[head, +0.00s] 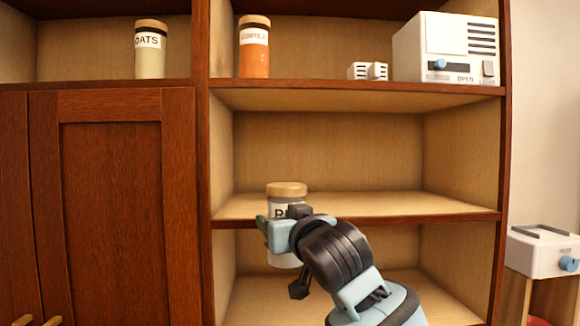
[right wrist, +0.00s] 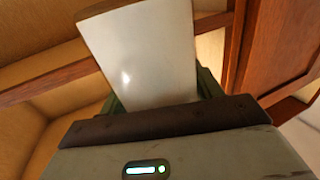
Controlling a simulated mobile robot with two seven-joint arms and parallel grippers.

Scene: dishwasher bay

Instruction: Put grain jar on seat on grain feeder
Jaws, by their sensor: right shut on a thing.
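A jar with a tan lid (head: 287,189), a pale body and a partly hidden label is held upright in front of the middle shelf's front edge. My right gripper (head: 280,226) is shut around its body from the right. The jar's pale wall (right wrist: 145,60) fills the upper middle of the right wrist view, between the fingers. A white device (head: 541,255) with a dark frame on top and a blue knob stands at the far right; it may be the grain feeder, but I cannot be sure. My left gripper is not in view.
The middle shelf (head: 390,204) is bare. Above are an oats jar (head: 151,58), an orange-filled jar (head: 254,55), a small white vented item (head: 367,71) and a white box with a blue knob (head: 446,47). A closed cabinet door (head: 112,200) is at left.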

